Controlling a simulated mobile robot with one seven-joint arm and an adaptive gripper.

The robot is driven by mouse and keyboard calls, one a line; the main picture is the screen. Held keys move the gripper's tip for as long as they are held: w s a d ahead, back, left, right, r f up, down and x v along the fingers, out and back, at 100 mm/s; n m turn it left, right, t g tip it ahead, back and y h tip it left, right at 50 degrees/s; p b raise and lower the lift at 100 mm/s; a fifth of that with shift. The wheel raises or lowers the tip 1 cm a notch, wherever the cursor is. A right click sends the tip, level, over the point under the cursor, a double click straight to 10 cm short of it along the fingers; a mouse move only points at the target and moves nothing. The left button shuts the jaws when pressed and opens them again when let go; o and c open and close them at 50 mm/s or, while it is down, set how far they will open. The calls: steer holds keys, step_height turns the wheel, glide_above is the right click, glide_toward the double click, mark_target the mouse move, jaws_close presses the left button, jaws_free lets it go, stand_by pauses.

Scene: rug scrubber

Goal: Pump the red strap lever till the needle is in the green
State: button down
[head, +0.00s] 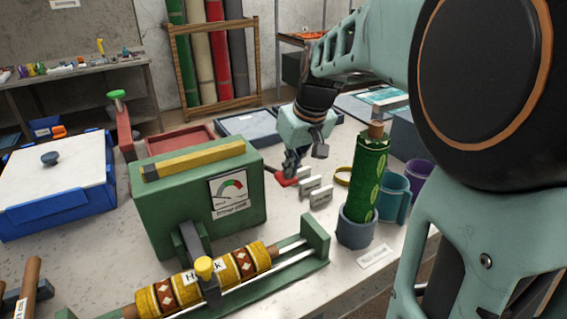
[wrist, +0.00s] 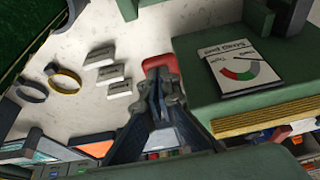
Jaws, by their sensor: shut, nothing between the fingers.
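The green machine box (head: 166,205) stands on the bench with a gauge (head: 228,189) on its front. The gauge card also shows in the wrist view (wrist: 226,84), with a red and green arc. The needle's exact place is too small to read surely. A red lever end (head: 285,179) sticks out low at the right side of the box. It shows in the wrist view (wrist: 160,62) too. My gripper (head: 291,164) is shut right at this red piece, its fingertips (wrist: 158,82) overlapping it in the picture; I cannot tell whether they touch.
A patterned roll (head: 161,298) lies in front of the box. White labelled blocks (head: 320,195), a yellow ring (head: 343,176), a green roll in a grey cup (head: 357,228) and a teal mug (head: 394,192) stand at right. A red upright with a green knob (head: 117,95) stands behind left.

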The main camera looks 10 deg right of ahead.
mark_target(293, 182)
steer(key=shift+s+d+f+t+b, duration=0.15)
steer(key=shift+s+f+b, duration=0.15)
steer(key=shift+f+b, duration=0.55)
steer(key=shift+s+d+f+t+b, duration=0.15)
steer(key=shift+s+f+b, duration=0.1)
steer(key=shift+f+b, duration=0.55)
step_height(293, 182, down, 6)
steer(key=s+b, duration=0.1)
steer(key=b, duration=0.4)
steer(key=shift+s+f, duration=0.15)
steer(key=shift+s, duration=0.05)
steer(key=shift+d, duration=0.1)
